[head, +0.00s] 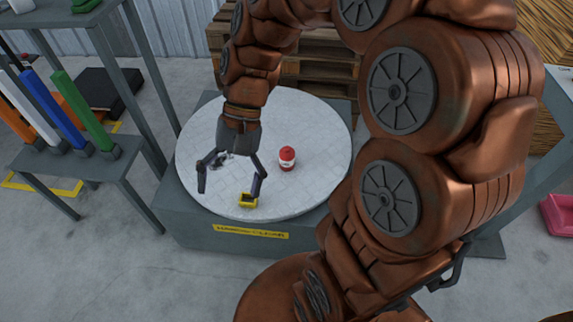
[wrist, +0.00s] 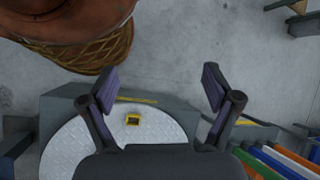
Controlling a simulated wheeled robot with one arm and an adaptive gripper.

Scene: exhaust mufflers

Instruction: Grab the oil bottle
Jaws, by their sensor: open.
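A small red and white container (head: 287,159), the most bottle-like thing in view, stands on the round light table (head: 315,115) right of its middle. It is too small to read, and I do not see it in the wrist view. A small yellow and black object (head: 248,200) lies near the table's front rim; it also shows between the fingers in the wrist view (wrist: 133,119). My gripper (head: 230,188) is open and appears empty above the table's front left part, left of the red and white container. Its spread fingers also show in the wrist view (wrist: 160,86).
The round table sits on a grey base with a yellow label (head: 251,231). A grey rack (head: 95,165) with green, blue, white and orange tubes stands at left. Wooden pallets (head: 320,62) are behind the table. A pink bin (head: 558,214) is at far right.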

